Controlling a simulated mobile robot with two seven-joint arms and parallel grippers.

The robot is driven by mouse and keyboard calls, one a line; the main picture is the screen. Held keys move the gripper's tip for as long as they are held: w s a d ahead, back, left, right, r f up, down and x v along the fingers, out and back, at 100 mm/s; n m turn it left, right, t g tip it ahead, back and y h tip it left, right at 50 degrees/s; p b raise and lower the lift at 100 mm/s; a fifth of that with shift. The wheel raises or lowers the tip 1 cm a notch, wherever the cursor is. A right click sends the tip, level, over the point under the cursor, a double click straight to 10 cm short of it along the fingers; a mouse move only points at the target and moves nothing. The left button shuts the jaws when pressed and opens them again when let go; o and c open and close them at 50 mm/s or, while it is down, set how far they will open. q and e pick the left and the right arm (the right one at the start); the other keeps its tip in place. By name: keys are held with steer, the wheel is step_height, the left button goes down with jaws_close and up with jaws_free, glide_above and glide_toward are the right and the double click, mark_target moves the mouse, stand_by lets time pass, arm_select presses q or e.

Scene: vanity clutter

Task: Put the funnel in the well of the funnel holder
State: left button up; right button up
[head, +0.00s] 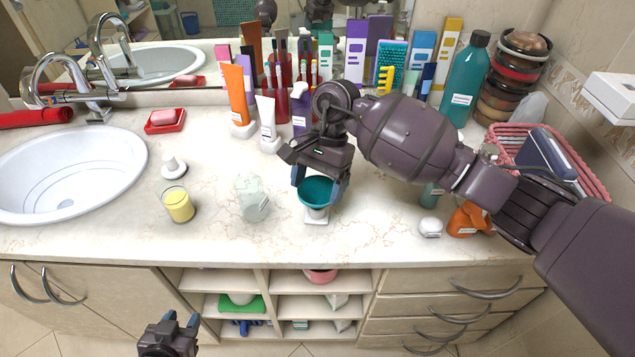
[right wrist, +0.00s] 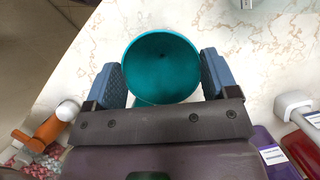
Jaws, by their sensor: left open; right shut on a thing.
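The teal funnel (head: 316,191) is between the fingers of my right gripper (head: 320,184), which is shut on it. The right wrist view shows its round open mouth (right wrist: 162,62) facing the camera, with a blue finger of the right gripper (right wrist: 162,78) on each side. A small white block (head: 316,219), which looks like the funnel holder, stands on the counter directly below the funnel. The funnel hides the block's top, so I cannot tell whether the spout is inside the well. My left gripper (head: 170,333) is open and empty, low in front of the cabinet.
A faceted clear jar (head: 251,198) and a yellow candle glass (head: 179,206) stand left of the funnel. Tubes and bottles (head: 300,108) crowd the back. The counter's front edge is close.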

steer(key=shift+f, duration=0.1)
steer(key=o, duration=1.1)
steer(key=shift+o, duration=0.2)
